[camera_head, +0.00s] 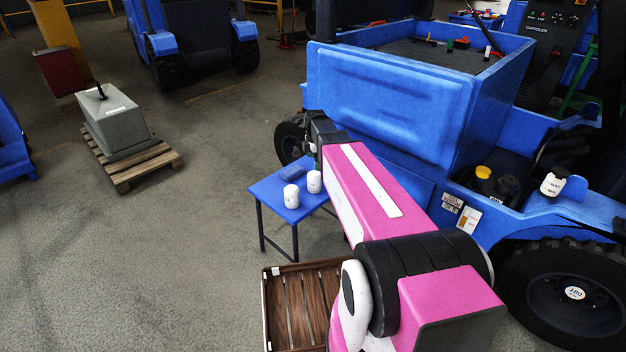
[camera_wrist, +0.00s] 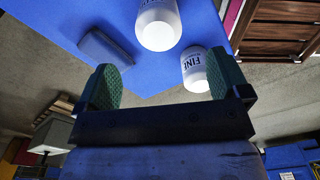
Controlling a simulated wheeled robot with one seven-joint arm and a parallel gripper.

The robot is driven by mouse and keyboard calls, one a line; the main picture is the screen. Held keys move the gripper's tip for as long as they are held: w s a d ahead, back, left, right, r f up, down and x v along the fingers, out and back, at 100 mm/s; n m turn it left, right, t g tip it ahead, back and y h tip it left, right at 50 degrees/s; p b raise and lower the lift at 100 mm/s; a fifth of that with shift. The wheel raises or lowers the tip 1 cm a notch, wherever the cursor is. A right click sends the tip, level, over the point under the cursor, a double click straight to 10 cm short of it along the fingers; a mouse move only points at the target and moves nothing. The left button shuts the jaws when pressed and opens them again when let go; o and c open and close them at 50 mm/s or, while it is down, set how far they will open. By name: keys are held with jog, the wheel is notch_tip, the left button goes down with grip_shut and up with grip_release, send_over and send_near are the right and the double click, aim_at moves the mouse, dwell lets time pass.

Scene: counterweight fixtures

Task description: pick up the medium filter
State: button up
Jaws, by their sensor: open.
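Two white cylindrical filters stand on a small blue table (camera_head: 262,188). In the head view one filter (camera_head: 291,195) is at the left front and the other (camera_head: 314,181) is at its right, beside my arm. In the wrist view one filter (camera_wrist: 195,68) reads "FINE"; the label on the other (camera_wrist: 158,28) is cut off and cannot be read, so I cannot confirm which is medium. My gripper (camera_wrist: 165,68) is open and empty, with green-padded fingers. The "FINE" filter shows near its right finger, the other filter beyond the gap. Contact is not visible.
A dark blue-grey block (camera_wrist: 104,49) lies on the table, also visible in the head view (camera_head: 290,171). A brown slatted crate (camera_head: 292,300) stands below the table. A blue vehicle (camera_head: 390,95) stands close behind.

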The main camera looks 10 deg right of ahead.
aim_at(314, 179)
jog(key=shift+w+f, duration=0.2)
jog(key=shift+f, duration=0.1)
jog(key=shift+s+a+f, duration=0.1)
jog(key=shift+f, duration=5)
jog(key=c, duration=1.2)
